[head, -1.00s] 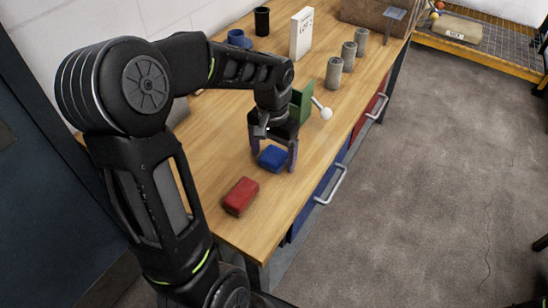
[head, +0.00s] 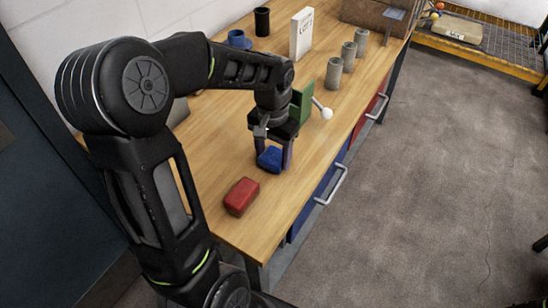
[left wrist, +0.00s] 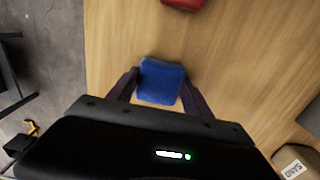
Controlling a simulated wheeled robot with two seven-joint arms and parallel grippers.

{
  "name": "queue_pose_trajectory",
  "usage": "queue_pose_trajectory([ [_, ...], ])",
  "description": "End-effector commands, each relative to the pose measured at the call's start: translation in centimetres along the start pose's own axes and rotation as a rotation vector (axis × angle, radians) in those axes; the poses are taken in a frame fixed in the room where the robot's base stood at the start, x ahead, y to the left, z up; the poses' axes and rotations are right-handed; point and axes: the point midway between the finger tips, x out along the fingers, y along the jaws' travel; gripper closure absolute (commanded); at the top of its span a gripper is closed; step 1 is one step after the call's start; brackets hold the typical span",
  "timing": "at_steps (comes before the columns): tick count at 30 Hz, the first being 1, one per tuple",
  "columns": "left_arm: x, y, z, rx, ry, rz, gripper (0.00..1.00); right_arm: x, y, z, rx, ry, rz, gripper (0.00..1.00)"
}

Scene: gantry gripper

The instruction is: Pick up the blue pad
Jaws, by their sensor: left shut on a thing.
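The blue pad (head: 270,158) is a small soft-edged block on the wooden workbench near its front edge. My left gripper (head: 273,157) points down over it and is shut on it, one finger on each side. In the left wrist view the pad (left wrist: 160,80) sits between the two fingers of the gripper (left wrist: 160,92). I cannot tell whether the pad is touching the bench or just above it. My right gripper is not in view.
A red pad (head: 241,196) lies nearer on the bench (head: 225,130). A green block (head: 302,103) and a white-knobbed lever (head: 326,113) stand just behind the gripper. Grey cylinders (head: 334,73), a white box (head: 301,33) and a blue mug (head: 238,39) are farther back.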

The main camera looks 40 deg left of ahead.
Motion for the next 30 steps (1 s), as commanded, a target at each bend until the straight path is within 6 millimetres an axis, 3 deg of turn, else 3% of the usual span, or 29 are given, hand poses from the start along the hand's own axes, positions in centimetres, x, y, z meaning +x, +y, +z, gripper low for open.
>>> queue_pose_trajectory([
  [8,-0.8,0.0,-0.1,0.000,0.003,0.000,0.87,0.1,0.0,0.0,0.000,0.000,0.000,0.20],
  [21,-8.4,0.0,-0.1,0.000,0.004,0.000,0.87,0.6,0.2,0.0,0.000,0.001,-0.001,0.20],
  [30,-10.1,0.0,0.0,0.000,0.000,0.000,0.87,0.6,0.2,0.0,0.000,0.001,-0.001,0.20],
])
